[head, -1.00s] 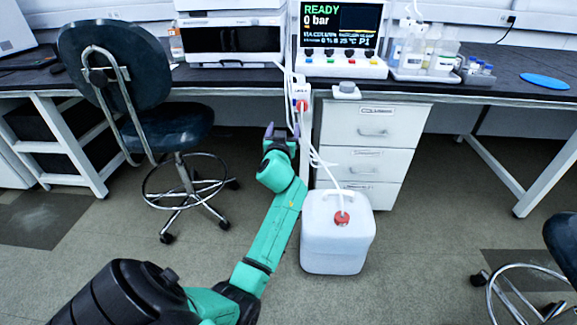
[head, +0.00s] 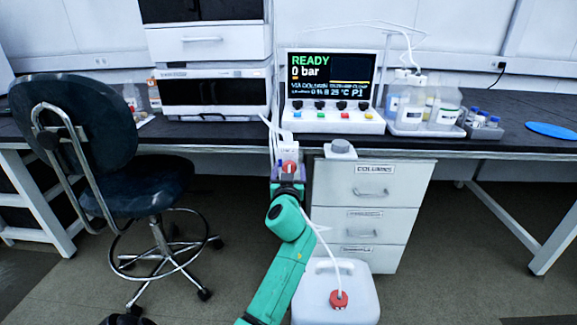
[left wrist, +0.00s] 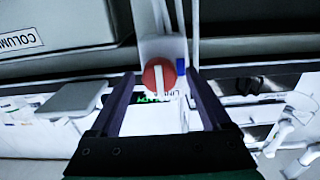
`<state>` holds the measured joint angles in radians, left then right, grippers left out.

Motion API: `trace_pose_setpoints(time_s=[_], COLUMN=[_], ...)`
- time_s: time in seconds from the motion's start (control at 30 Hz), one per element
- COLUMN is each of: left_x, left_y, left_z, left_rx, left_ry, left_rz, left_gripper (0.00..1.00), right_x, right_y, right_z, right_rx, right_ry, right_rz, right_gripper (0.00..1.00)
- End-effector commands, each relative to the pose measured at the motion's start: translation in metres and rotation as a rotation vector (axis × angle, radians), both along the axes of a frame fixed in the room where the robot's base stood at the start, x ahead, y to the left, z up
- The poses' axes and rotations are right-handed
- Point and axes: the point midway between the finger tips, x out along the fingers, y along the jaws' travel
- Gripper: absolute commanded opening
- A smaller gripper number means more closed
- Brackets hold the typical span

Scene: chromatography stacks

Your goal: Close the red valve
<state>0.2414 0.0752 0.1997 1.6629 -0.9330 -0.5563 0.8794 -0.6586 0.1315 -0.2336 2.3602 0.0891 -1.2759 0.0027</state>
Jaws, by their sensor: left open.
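The red valve (head: 289,167) is a round red knob on a white upright panel below the bench edge, left of the drawers. In the left wrist view the red valve (left wrist: 158,77) shows a white bar running up and down the picture across its face. My left gripper (head: 288,181) is right in front of the valve in the head view. In the left wrist view the left gripper (left wrist: 160,82) is open, its two purple fingers on either side of the knob with gaps at both sides. Whether the fingertips reach its depth is unclear. My right gripper is out of view.
A white drawer cabinet (head: 373,196) stands right of the valve. A white jug (head: 336,295) with a red cap and a tube stands on the floor below. A dark chair (head: 130,180) is at the left. The display unit (head: 333,93) on the bench reads READY, 0 bar.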

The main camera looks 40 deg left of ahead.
Motion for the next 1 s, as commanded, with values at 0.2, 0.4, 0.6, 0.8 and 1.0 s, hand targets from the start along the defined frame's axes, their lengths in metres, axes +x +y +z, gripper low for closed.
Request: trace_pose_setpoints(time_s=[0.2, 0.4, 0.6, 0.8, 1.0], left_x=[0.000, 0.000, 0.000, 0.000, 0.001], left_y=[0.000, 0.000, 0.000, 0.000, 0.000], left_z=[0.000, 0.000, 0.000, 0.000, 0.000], left_rx=[0.000, -0.001, 0.016, 0.077, 0.191], left_ry=[0.000, 0.001, 0.014, 0.060, 0.147], left_rz=[0.000, -0.001, -0.001, -0.001, -0.001], left_gripper=[0.43, 0.00, 0.00, 0.00, 0.00], right_x=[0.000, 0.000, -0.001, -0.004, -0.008], right_y=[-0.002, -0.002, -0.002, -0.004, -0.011], right_z=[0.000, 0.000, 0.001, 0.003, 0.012], right_rx=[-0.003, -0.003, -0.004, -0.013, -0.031], right_ry=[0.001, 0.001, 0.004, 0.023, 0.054], right_rz=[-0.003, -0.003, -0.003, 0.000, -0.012], right_gripper=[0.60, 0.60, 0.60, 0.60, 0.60])
